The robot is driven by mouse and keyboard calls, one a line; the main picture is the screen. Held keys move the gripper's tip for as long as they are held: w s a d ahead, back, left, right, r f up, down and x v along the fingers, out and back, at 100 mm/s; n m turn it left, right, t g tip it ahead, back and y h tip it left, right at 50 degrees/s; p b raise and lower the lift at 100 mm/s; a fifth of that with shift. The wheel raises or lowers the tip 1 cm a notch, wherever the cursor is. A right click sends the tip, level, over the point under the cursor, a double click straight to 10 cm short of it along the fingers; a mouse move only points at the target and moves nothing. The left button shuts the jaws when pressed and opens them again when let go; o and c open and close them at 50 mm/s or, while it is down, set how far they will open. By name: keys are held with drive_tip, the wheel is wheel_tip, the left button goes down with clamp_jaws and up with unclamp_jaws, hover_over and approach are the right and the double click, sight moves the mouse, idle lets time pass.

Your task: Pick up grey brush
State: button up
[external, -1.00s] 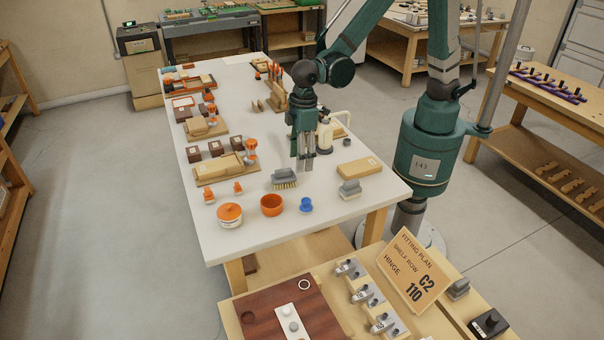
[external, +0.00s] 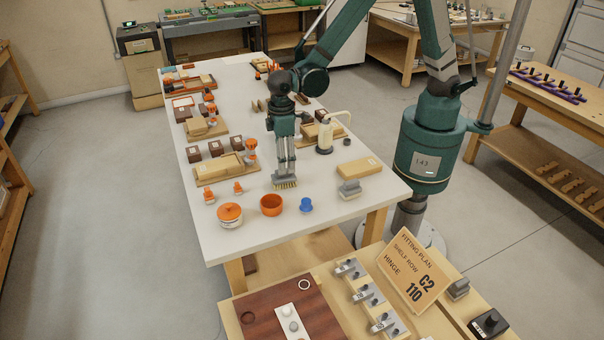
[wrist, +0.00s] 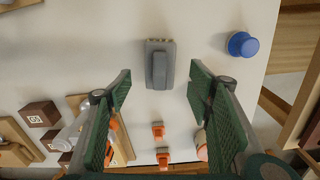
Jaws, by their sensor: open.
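The grey brush (external: 284,182), with a grey handle block and tan bristles, lies on the white table near its front. My gripper (external: 286,167) is directly over the brush in the external view, its fingers pointing down and overlapping the brush's top edge. In the wrist view the brush (wrist: 160,65) is ahead of the opening between the spread green fingers of my gripper (wrist: 160,80), roughly centred. The fingers are open with nothing between them. I cannot tell the exact height gap to the brush.
An orange bowl (external: 271,205), a blue knob-shaped piece (external: 306,205) and an orange-lidded jar (external: 229,215) stand in front of the brush. Small orange pieces (external: 238,187) lie to its left. A tan block (external: 359,168) and another grey item (external: 349,189) are to its right.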

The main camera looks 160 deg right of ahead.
sight(284, 176)
drive_tip(key=shift+f, duration=1.2)
drive_tip(key=shift+w+f+b, duration=0.1)
drive_tip(key=shift+f+b, duration=0.55)
drive_tip(key=shift+f, duration=1.95)
drive_tip(key=shift+c, duration=0.4)
drive_tip(key=c, duration=1)
